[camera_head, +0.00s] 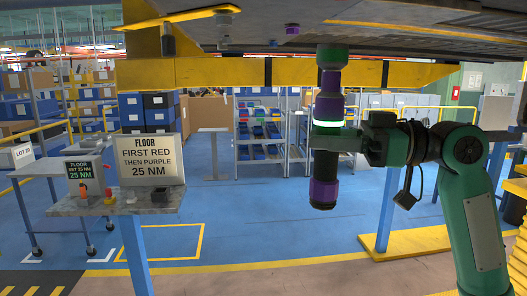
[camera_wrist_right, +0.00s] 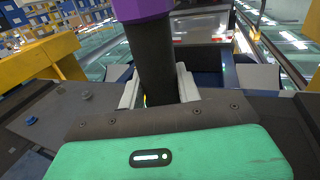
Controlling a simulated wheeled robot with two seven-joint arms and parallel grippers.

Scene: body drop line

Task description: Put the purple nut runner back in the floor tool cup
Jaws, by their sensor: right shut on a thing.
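The purple nut runner (camera_head: 328,107) stands upright in the head view, with purple and dark sections and a lit white-green ring. Its green top reaches the underside of the raised body (camera_head: 400,30); I cannot tell whether they touch. My right gripper (camera_head: 338,142) is shut on its dark middle. In the right wrist view the runner's dark shaft (camera_wrist_right: 155,62) stands between the fingers (camera_wrist_right: 158,92), below a purple collar. I cannot make out the floor tool cup for certain; a small dark block (camera_head: 157,196) sits on the grey stand top (camera_head: 135,204). My left gripper is out of view.
The stand carries a sign (camera_head: 150,160), a small display (camera_head: 84,170) and small red and orange items. A yellow beam (camera_head: 230,72) crosses overhead. A cart (camera_head: 40,190) stands left, racks (camera_head: 260,135) behind. The blue floor between is open.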

